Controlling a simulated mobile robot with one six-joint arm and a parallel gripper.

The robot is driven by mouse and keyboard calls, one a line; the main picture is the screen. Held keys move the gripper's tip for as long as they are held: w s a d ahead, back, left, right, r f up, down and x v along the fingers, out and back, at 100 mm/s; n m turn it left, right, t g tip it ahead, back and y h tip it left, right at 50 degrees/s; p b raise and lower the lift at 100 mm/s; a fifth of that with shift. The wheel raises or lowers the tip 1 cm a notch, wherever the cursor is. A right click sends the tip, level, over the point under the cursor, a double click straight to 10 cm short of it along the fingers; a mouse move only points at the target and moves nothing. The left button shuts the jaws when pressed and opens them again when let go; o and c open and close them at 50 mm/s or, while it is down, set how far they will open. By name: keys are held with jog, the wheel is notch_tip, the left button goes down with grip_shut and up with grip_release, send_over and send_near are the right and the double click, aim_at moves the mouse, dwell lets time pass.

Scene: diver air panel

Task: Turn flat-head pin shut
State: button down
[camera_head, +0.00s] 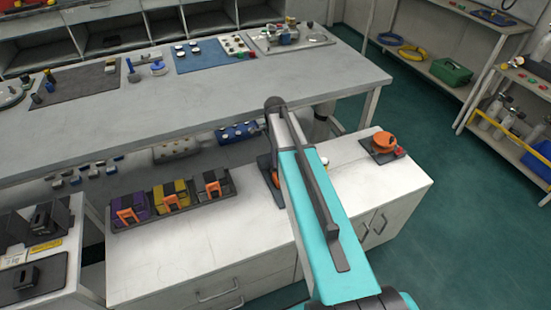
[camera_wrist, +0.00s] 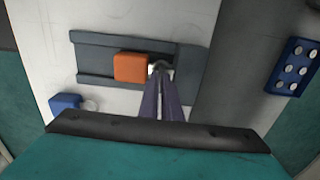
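In the wrist view a dark grey bracket with two rails (camera_wrist: 105,40) holds an orange block (camera_wrist: 130,67). My gripper (camera_wrist: 160,70) reaches the bracket just right of the orange block, its long narrow fingers close together. A small pale and dark part shows at the fingertips; I cannot tell whether it is the flat-head pin or whether the fingers grip it. In the head view my teal arm hides the gripper and most of this fixture; only a bit of orange (camera_head: 265,168) shows beside the arm.
A blue block (camera_wrist: 65,103) with a pale round knob sits near the bracket. A grey workbench (camera_head: 250,95) lies behind.

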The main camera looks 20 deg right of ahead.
jog(key=shift+w+r, duration=0.1)
jog(key=shift+r, duration=0.05)
jog(key=c, duration=2)
grip_release()
jog(key=shift+r+b, duration=0.45)
jog(key=shift+r, duration=6.4)
